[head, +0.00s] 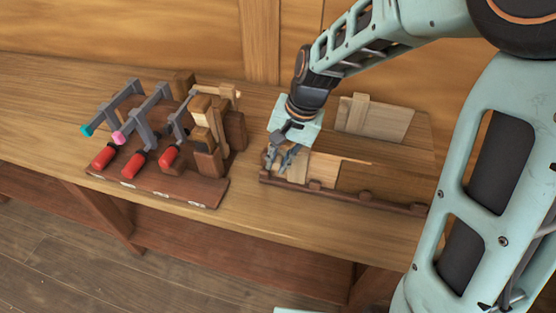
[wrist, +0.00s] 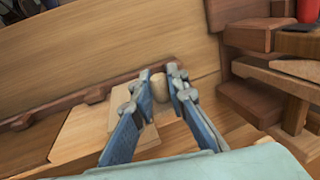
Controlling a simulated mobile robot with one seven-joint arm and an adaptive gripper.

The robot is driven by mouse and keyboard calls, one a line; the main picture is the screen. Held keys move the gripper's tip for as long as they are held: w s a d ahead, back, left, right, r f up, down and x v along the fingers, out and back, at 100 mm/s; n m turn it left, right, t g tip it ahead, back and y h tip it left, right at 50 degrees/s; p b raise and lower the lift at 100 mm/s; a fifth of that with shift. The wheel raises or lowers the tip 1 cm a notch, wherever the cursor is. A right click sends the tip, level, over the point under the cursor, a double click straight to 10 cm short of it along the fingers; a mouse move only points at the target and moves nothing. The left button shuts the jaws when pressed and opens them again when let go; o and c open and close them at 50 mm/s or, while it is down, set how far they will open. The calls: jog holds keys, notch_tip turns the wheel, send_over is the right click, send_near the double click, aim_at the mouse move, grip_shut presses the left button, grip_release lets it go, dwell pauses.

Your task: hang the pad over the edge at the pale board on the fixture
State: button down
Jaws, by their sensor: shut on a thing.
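My gripper (head: 281,157) is over the left end of the fixture in the head view. In the wrist view, my gripper (wrist: 162,77) is shut on a small tan, rounded piece (wrist: 159,88), which I take to be the pad; the fingers hide much of it. The fixture (head: 345,196) has a dark rail along its front. The pale board (head: 323,169) lies on the fixture, just right of my gripper, and shows at lower left in the wrist view (wrist: 82,134). I cannot tell whether the pad touches the board or its edge.
A rack (head: 150,184) with red-handled clamps (head: 170,155) and upright wooden blocks stands left of the fixture. A pale panel with a strip (head: 375,117) stands behind the fixture. The bench (head: 250,205) is clear in front, with a narrow gap between rack and fixture.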

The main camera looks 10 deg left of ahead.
jog(key=shift+f, duration=0.15)
jog(key=c, duration=1.8)
grip_release()
jog(key=v, duration=1.2)
